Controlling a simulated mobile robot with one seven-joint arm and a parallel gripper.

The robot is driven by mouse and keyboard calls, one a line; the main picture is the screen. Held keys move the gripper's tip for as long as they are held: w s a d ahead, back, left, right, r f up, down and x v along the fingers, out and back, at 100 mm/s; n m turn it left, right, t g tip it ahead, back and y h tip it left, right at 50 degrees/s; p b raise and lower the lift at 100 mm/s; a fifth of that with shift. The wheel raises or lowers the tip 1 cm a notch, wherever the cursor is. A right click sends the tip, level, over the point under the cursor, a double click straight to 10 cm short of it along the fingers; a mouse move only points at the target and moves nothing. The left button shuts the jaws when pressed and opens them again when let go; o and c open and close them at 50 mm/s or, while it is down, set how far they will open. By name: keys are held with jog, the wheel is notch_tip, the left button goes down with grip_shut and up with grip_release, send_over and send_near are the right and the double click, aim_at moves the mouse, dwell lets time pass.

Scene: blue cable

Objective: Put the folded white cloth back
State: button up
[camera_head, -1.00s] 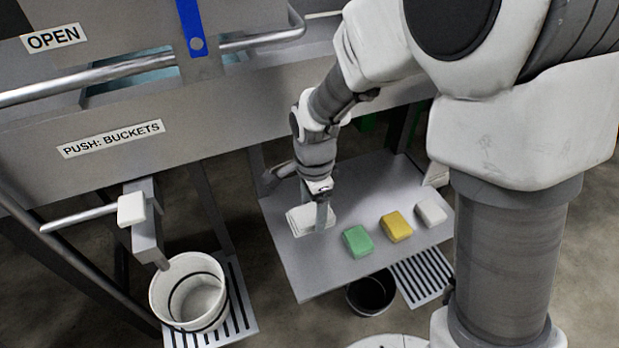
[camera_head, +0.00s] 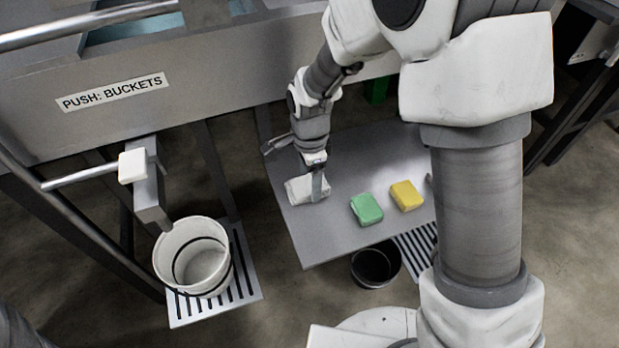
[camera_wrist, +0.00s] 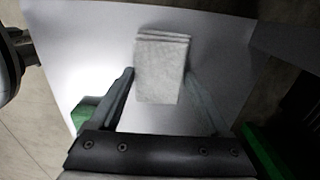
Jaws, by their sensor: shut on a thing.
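The folded white cloth (camera_head: 300,190) is at the left part of the grey shelf. Its layered folds show in the wrist view (camera_wrist: 160,70). My gripper (camera_head: 318,190) is shut on the cloth, with one finger on each side of it in the wrist view (camera_wrist: 158,82). The cloth is over or on the shelf; I cannot tell whether it touches the surface.
A green sponge (camera_head: 366,209) and a yellow sponge (camera_head: 406,195) lie on the grey shelf (camera_head: 325,240), right of the cloth. A white bucket (camera_head: 190,262) stands on a slatted grate at left. A dark bucket (camera_head: 372,268) is below the shelf's front edge.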

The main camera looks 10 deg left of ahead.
aim_at(310, 183)
jog(key=o, duration=1)
notch_tip(310, 183, up, 12)
jog(key=p, duration=0.4)
jog(key=shift+d+r, duration=0.1)
jog(key=shift+r, duration=0.05)
jog(key=s+d+r+n+t, duration=0.35)
jog(key=d+r+n, duration=0.25)
jog(key=d+r, duration=0.75)
jog(key=s+d+r+n, duration=0.1)
jog(key=s+d+n, duration=0.1)
jog(key=s+d, duration=0.1)
jog(key=s+d+r+n+t, duration=0.1)
jog(key=s+d, duration=0.2)
jog(key=s, duration=0.1)
jog(key=s+d+n+t, duration=0.1)
jog(key=s+d+n, duration=0.1)
jog(key=s+d, duration=0.1)
jog(key=shift+s+d+r+n, duration=0.15)
jog(key=shift+s+r+n, duration=0.15)
jog(key=shift+r, duration=0.1)
jog(key=shift+r, duration=0.1)
